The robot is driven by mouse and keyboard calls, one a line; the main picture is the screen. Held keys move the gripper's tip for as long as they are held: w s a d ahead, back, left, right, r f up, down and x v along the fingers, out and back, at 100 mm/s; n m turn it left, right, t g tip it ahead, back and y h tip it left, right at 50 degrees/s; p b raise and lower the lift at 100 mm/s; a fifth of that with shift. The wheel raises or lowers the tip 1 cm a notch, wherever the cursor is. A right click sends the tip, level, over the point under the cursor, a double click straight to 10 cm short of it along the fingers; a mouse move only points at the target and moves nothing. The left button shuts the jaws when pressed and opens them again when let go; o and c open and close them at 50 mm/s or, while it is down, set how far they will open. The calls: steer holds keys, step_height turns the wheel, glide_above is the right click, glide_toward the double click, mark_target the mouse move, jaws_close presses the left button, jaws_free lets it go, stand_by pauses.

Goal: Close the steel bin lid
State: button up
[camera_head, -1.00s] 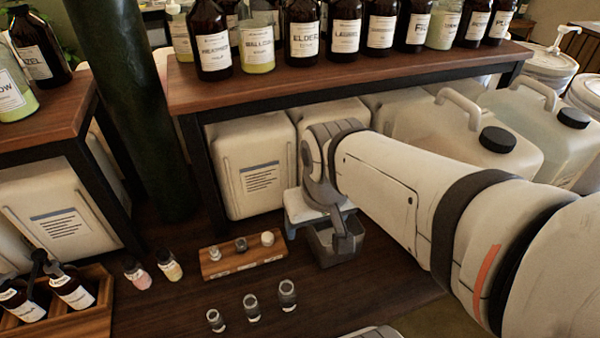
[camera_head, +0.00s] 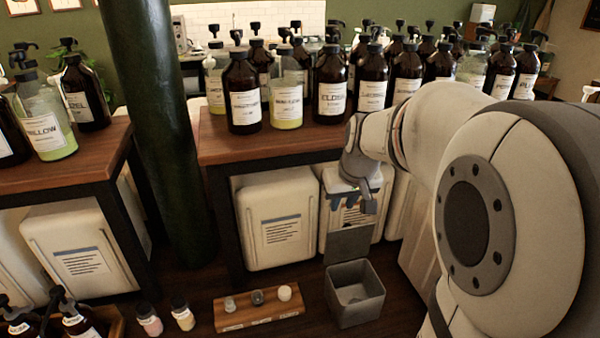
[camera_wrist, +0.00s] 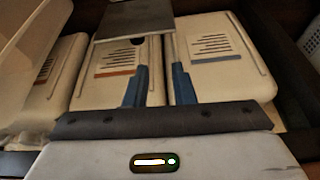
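The steel bin (camera_head: 343,312) is a small grey open-topped box on the dark floor below the shelf. Its flat grey lid (camera_head: 349,243) stands raised at the back of the bin, and the inside of the bin shows. My gripper (camera_head: 355,205) is just above the lid's top edge, in front of a white jug. In the wrist view, the gripper's blue fingers (camera_wrist: 160,70) are apart with nothing between them. A dark grey panel that looks like the lid (camera_wrist: 140,18) lies beyond the fingertips. Contact with it cannot be told.
A wooden block with several small caps (camera_head: 257,309) is left of the bin. Two small bottles (camera_head: 166,318) stand farther left. White jugs (camera_head: 275,225) fill the space under the bottle-laden wooden shelf (camera_head: 270,143). A dark green post (camera_head: 160,130) stands left.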

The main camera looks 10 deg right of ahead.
steer(key=shift+t, duration=0.3)
steer(key=w+d, duration=0.2)
steer(key=w, duration=0.1)
steer(key=w+d, duration=0.2)
steer(key=shift+w+d+f, duration=0.1)
steer(key=shift+f, duration=0.25)
steer(key=c, duration=0.4)
steer(key=shift+w+d+f, duration=0.1)
steer(key=shift+w+f, duration=0.05)
jaws_close()
steer(key=p, duration=0.2)
glide_above(347, 240)
steer(key=w+d, duration=0.1)
steer(key=w, duration=0.3)
step_height(347, 240, down, 9)
steer(key=shift+s+d, duration=0.15)
steer(key=shift+s, duration=0.1)
steer(key=shift+s+d+f+b, duration=0.1)
steer(key=shift+s+f+b, duration=0.15)
steer(key=shift+b, duration=0.85)
